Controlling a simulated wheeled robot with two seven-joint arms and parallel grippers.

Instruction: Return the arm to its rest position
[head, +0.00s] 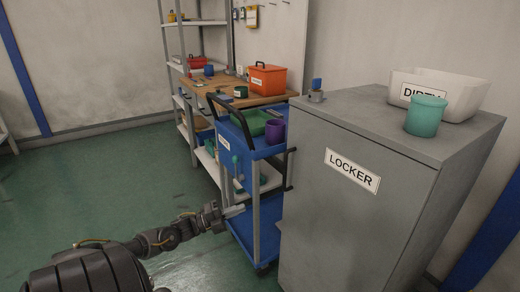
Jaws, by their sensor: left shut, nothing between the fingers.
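My left arm comes in from the bottom left. Its gripper (236,211) is shut with nothing in it, in front of the blue cart's (242,240) near side in the picture. Whether it touches the cart, I cannot tell. My right gripper is not in view.
A grey locker (335,220) stands at the right, with a teal cup (426,116) and a white bin marked DIRTY (464,95) on top. The cart carries a purple cup (275,131). A workbench (211,91) with an orange box (267,79) stands behind. Green floor (90,190) at the left is clear.

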